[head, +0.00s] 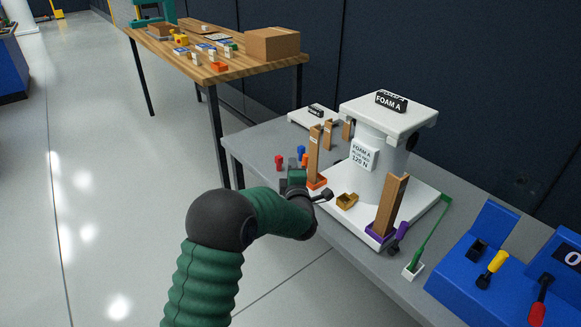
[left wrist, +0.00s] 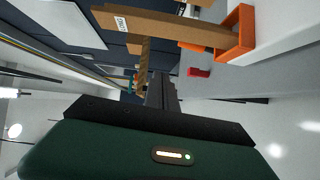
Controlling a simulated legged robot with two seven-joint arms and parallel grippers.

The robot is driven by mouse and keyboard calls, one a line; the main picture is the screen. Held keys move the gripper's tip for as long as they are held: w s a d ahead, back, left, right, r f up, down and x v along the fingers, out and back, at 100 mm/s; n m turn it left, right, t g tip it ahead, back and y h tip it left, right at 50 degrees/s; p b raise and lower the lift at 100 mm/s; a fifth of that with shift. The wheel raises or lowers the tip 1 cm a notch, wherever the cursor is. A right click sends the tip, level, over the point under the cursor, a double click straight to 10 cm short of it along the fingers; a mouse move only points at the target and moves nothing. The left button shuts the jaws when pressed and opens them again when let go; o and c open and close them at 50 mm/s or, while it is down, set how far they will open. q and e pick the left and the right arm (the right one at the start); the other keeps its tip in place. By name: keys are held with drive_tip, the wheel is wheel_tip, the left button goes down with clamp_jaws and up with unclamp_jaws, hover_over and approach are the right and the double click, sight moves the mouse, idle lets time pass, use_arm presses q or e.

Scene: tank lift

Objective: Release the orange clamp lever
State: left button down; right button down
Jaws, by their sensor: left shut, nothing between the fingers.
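The orange clamp (head: 317,184) is a bracket around the foot of a wooden post (head: 314,150) on the left side of the white base. In the left wrist view the orange clamp (left wrist: 246,36) is at the upper right, around the end of the post (left wrist: 165,27). I cannot make out its lever; my arm hides part of that area. My left gripper (head: 293,164) is beside the post, on its left, apart from the clamp. Its dark fingers (left wrist: 161,92) are shut and empty in the left wrist view. My right gripper does not show.
A white stand labelled FOAM A (head: 377,165) rises from the grey table. A purple clamp (head: 380,233) holds another post. Red (head: 279,162) and blue (head: 301,152) pegs stand near my left gripper. A blue console (head: 480,262) is at right, with a green lever (head: 428,235) beside it.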

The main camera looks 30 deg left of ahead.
use_arm(q)
drive_tip(key=p+v, duration=0.1)
drive_tip(key=v, duration=0.6)
drive_tip(key=shift+w+d+p, duration=0.2)
drive_tip(key=shift+d+p, duration=0.1)
drive_tip(key=shift+p, duration=0.1)
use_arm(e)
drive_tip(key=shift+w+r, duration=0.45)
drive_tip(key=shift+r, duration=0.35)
